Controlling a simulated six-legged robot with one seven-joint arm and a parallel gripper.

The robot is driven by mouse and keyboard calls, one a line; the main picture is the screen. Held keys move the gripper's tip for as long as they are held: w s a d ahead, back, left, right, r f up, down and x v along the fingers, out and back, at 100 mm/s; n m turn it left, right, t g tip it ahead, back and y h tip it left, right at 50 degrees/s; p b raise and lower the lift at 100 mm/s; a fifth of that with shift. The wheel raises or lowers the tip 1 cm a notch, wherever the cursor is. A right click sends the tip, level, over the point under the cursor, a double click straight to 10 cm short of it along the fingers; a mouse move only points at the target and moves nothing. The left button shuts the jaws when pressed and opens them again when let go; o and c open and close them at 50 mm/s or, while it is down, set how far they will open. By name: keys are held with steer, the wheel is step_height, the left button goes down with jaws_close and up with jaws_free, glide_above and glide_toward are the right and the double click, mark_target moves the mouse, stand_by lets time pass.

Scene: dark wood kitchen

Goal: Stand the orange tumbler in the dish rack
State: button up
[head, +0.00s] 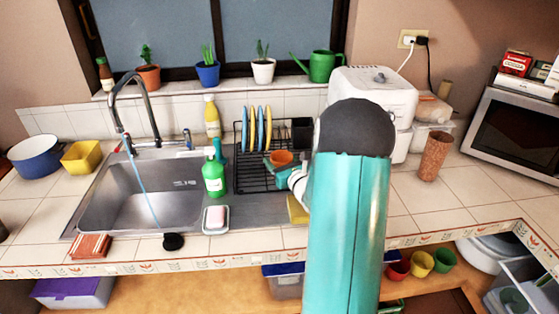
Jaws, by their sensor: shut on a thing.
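The orange tumbler (281,157) shows its round rim just above my gripper (281,170), which is shut on it. My gripper is small in the head view, and my teal arm hides part of the area to its right. The tumbler is over the right part of the black wire dish rack (254,186). I cannot tell whether its base touches the rack. Several blue and yellow plates (253,128) stand in the back of the rack. A black holder (302,132) is at its back right corner.
A green soap bottle (214,176) stands left of the rack by the sink (100,200), where water runs. A yellow sponge (297,210) lies in front of the rack. A white appliance (372,95) and a brown speckled cup (435,157) are to the right.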

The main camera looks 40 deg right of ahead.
steer(key=o, duration=1.1)
steer(key=shift+c, duration=0.2)
